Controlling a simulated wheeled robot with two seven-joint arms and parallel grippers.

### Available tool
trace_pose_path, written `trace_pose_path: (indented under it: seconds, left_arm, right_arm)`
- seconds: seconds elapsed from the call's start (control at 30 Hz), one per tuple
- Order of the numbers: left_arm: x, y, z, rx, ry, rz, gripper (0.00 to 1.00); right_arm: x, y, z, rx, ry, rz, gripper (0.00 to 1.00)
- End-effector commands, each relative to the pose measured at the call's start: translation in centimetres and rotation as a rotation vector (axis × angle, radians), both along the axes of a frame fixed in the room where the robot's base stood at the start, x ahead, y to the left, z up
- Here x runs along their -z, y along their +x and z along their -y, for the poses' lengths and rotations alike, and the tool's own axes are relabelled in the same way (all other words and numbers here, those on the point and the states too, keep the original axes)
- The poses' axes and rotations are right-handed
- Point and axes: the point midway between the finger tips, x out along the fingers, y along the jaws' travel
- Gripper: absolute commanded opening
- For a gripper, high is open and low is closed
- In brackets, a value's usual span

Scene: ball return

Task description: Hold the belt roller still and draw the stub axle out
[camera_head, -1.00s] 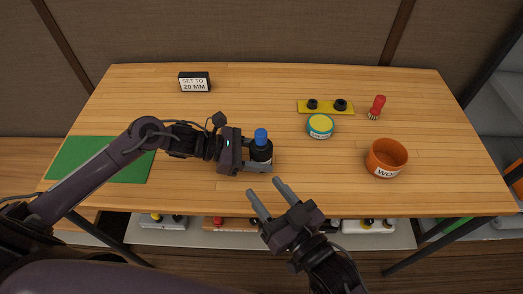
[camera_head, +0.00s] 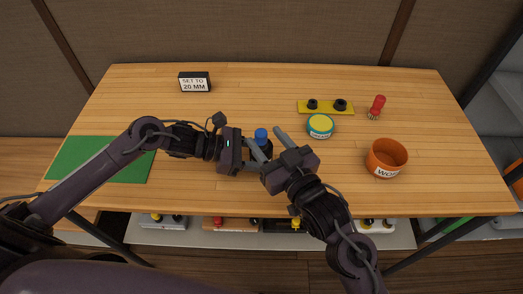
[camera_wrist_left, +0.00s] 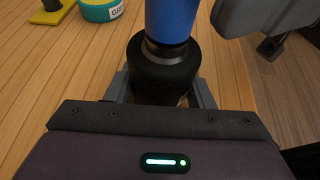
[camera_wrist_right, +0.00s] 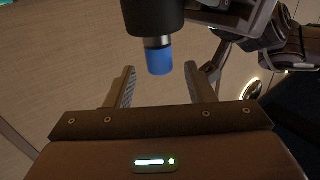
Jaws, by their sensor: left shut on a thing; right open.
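The belt roller (camera_wrist_left: 165,75) is a black cylinder. My left gripper (camera_head: 258,153) is shut on it, with one finger on each side in the left wrist view. The stub axle has a blue end (camera_head: 261,136) that sticks up from the roller's top; a short metal neck shows between them in the right wrist view (camera_wrist_right: 157,42). My right gripper (camera_wrist_right: 160,68) is open. In the right wrist view its fingertips lie on either side of the blue end, apart from it. In the head view the right gripper covers much of the roller.
On the wooden table (camera_head: 210,190) stand a yellow-lidded tin (camera_head: 320,126), a yellow holder (camera_head: 325,107) with two black pieces, a red-handled brush (camera_head: 377,107) and an orange pot (camera_head: 386,158). A sign reads "SET TO 20 MM" (camera_head: 195,82). A green mat (camera_head: 70,160) lies at left.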

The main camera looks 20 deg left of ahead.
Motion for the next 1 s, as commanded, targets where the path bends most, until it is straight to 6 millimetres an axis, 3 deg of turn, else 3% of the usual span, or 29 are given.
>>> trace_pose_path:
  seconds: [0.3, 0.67, 1.0]
  left_arm:
    - [0.0, 0.0, 0.0, -0.001, 0.001, 0.000, 0.19]
    - [0.0, 0.0, 0.0, -0.001, 0.001, 0.000, 0.19]
    - [0.0, 0.0, 0.0, -0.001, 0.001, 0.000, 0.19]
  right_arm:
    - [-0.1, 1.9, -2.2, 0.000, 0.002, 0.001, 0.49]
    - [0.0, 2.1, -2.4, 0.000, 0.001, -0.001, 0.49]
    - [0.0, 2.1, -2.4, 0.000, 0.001, -0.001, 0.04]
